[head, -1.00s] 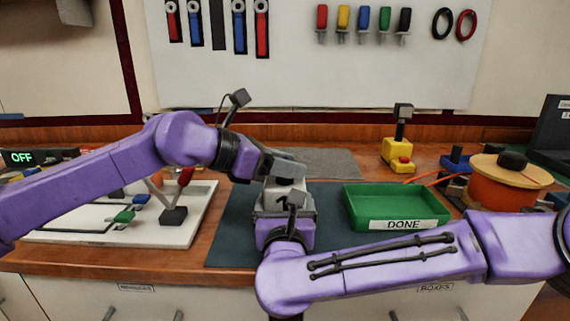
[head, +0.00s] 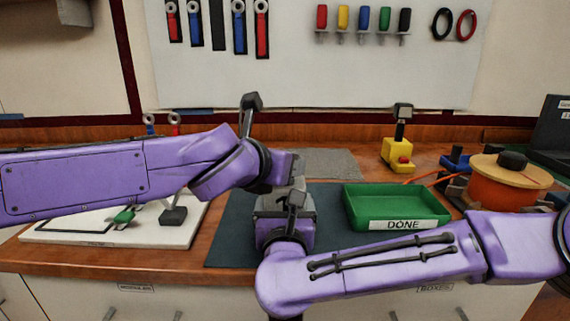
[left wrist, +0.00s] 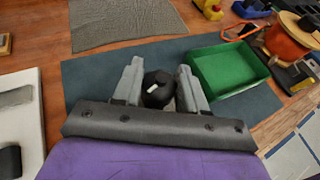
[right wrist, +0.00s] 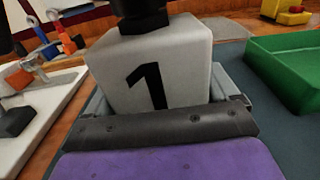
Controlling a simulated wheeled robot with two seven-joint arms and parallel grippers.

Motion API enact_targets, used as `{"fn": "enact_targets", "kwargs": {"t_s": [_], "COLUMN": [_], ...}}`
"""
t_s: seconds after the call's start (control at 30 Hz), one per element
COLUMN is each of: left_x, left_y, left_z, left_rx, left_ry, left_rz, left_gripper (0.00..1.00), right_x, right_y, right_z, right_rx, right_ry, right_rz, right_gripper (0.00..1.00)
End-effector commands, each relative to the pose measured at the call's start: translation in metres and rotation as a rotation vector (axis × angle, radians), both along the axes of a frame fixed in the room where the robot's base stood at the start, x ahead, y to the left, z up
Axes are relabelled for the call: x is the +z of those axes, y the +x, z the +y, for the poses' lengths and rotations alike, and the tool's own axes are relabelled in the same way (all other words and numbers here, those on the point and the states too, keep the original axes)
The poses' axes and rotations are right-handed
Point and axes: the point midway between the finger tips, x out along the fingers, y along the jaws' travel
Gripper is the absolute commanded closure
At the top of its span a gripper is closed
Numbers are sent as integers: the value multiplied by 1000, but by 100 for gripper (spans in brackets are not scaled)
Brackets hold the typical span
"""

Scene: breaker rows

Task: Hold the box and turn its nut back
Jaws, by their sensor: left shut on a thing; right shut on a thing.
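The box (right wrist: 165,75) is a white block with a black 1 on its face, upright in the right wrist view. My right gripper (head: 285,208) is shut on the box, its jaws at the box's two sides above the dark mat. The black nut (left wrist: 158,86), with a small white mark, sits on top of the box; its lower part shows in the right wrist view (right wrist: 140,17). My left gripper (left wrist: 160,88) is shut on the nut from above, one finger on each side. In the head view my arms and grippers hide most of the box and all of the nut.
A green tray (head: 348,218) labelled DONE stands right of the box on the dark mat (head: 232,240). An orange spool (head: 497,190) and a yellow device (head: 397,152) stand farther right. A white board (head: 178,232) lies at left, partly under my left arm.

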Motion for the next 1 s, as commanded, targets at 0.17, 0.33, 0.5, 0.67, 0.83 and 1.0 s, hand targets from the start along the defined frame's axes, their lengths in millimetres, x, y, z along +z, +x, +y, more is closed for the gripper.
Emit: {"fn": "enact_targets", "kwargs": {"t_s": [0.17,0.33,0.5,0.67,0.83,1.0], "left_x": [-2,-2,-2,-1,0,12], "left_y": [0,0,0,0,-1,-22], "left_z": [0,0,0,0,0,12], "left_rx": [12,12,12,11,11,12], "left_ry": [1,0,0,0,-1,-5], "left_rz": [3,3,3,1,0,-2], "left_gripper": [89,89,46,37,37,37], "right_x": [2,2,2,2,2,2], "right_y": [0,0,0,0,0,0], "right_z": [0,0,0,0,0,0], "right_rx": [0,0,0,0,0,0], "right_ry": [3,3,3,3,2,2], "right_rz": [-4,-4,-4,-4,-3,-2], "right_gripper": [62,62,62,62,62,62]}}
